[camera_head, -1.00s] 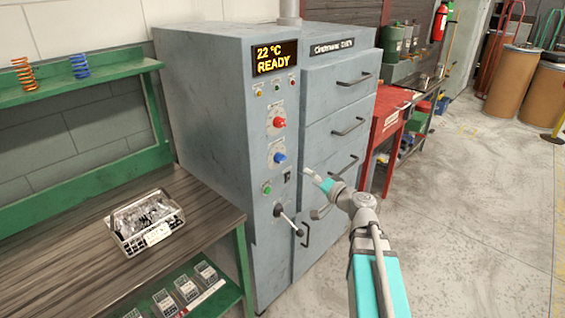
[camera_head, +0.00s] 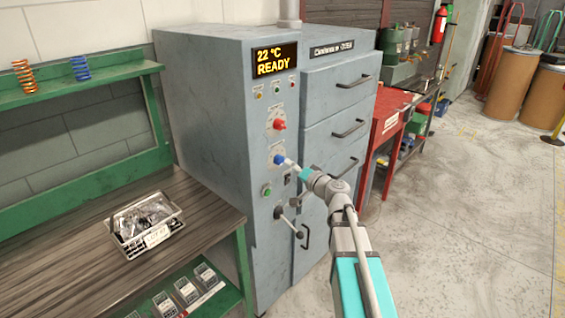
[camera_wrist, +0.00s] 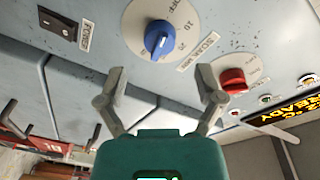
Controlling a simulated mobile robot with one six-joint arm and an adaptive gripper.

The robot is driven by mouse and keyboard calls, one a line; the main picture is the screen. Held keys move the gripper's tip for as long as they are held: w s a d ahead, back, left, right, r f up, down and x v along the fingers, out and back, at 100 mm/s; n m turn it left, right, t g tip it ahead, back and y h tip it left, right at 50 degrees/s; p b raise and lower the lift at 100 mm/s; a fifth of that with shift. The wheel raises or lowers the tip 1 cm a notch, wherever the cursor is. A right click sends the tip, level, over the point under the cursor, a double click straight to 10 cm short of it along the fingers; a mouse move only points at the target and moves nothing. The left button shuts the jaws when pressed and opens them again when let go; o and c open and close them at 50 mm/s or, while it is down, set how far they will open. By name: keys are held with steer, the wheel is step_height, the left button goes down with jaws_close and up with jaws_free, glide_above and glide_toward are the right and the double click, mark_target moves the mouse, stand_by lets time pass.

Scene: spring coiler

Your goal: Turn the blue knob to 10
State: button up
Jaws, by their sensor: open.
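The blue knob (camera_head: 279,159) sits on the grey oven's front panel, below the red knob (camera_head: 279,124). In the wrist view the blue knob (camera_wrist: 159,38) sits on a round pale dial; "OFF", "10" and "20" can be made out, and the label nearby seems to read "SOAK MIN". In the head view my gripper (camera_head: 291,164) is just right of the blue knob.
The red knob (camera_wrist: 233,80) is close to one finger in the wrist view. A power switch (camera_wrist: 58,24) is on the other side. Drawer handles (camera_head: 350,130) stick out at the right.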

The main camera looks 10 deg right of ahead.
mark_target(283, 160)
steer(key=shift+x, duration=2.55)
steer(key=c, duration=1.2)
steer(key=shift+o, duration=0.2)
steer(key=shift+m, duration=0.3)
steer(key=m+p, duration=0.1)
steer(key=m, duration=0.3)
steer(key=shift+r+m+g, duration=0.1)
steer(key=shift+m+g, duration=0.2)
steer(key=shift+g, duration=0.1)
steer(key=shift+m+p, duration=0.3)
steer(key=shift+m, duration=1.8)
steer(key=shift+g, duration=0.3)
steer(key=shift+w, duration=0.1)
